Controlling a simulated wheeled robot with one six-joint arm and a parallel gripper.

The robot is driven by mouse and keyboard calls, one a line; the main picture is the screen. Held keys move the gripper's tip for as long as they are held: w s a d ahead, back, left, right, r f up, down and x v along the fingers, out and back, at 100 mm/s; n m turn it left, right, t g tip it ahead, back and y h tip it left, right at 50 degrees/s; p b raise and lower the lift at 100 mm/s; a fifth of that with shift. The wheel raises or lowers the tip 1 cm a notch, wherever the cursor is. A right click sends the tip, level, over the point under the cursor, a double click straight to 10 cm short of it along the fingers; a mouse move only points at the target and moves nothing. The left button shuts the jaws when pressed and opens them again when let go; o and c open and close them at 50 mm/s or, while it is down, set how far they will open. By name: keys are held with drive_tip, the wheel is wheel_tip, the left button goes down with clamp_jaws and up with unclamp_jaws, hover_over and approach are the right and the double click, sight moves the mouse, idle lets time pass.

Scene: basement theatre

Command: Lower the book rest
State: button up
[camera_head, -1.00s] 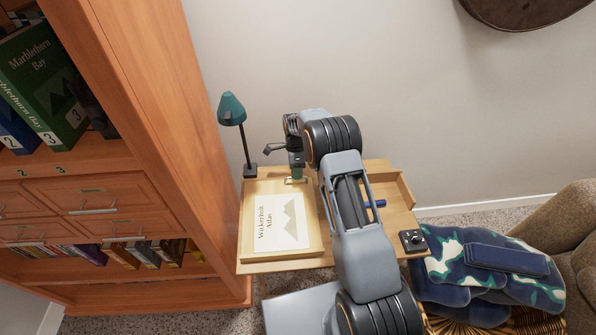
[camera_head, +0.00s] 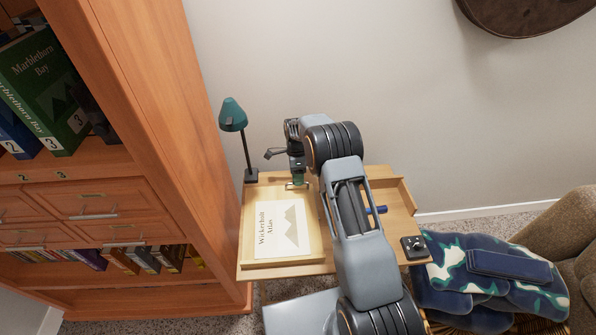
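The book rest (camera_head: 285,265) is a light wooden board with a front lip on the desk. A flat cream book titled "Atlas" (camera_head: 282,228) lies on it. The rest appears low, but its exact tilt is hard to tell from above. My gripper (camera_head: 297,180) is over the rest's far edge, near a small metal piece there. A dark part sticks out to its left. My own arm hides the fingertips' far side and the rest's right edge, so I cannot tell whether it touches or grips anything.
The desk (camera_head: 397,212) has a green lamp (camera_head: 233,118) at its back left, a blue object (camera_head: 378,209) and a black control box (camera_head: 414,247) at right. A tall wooden bookcase (camera_head: 165,130) stands close on the left. A blue patterned blanket (camera_head: 490,275) lies at right.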

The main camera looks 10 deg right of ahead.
drive_tip(key=v, duration=1.3)
drive_tip(key=shift+r+p, duration=0.35)
drive_tip(key=shift+r, duration=0.05)
drive_tip(key=shift+w, duration=0.15)
drive_tip(key=s+f+n, duration=0.3)
drive_tip(key=s+n, duration=0.1)
drive_tip(key=n, duration=0.5)
drive_tip(key=s+r+n+t+p, duration=0.3)
drive_tip(key=s+r+n, duration=0.2)
drive_tip(key=s+r, duration=0.4)
drive_tip(key=s+r+n+t+p, duration=0.3)
drive_tip(key=s+r+n, duration=0.3)
drive_tip(key=s, duration=1.2)
wheel_tip(320, 180, up, 5)
drive_tip(key=shift+s+f+t+h+p, duration=0.25)
drive_tip(key=shift+s+t+h+p, duration=0.05)
drive_tip(key=shift+t, duration=0.4)
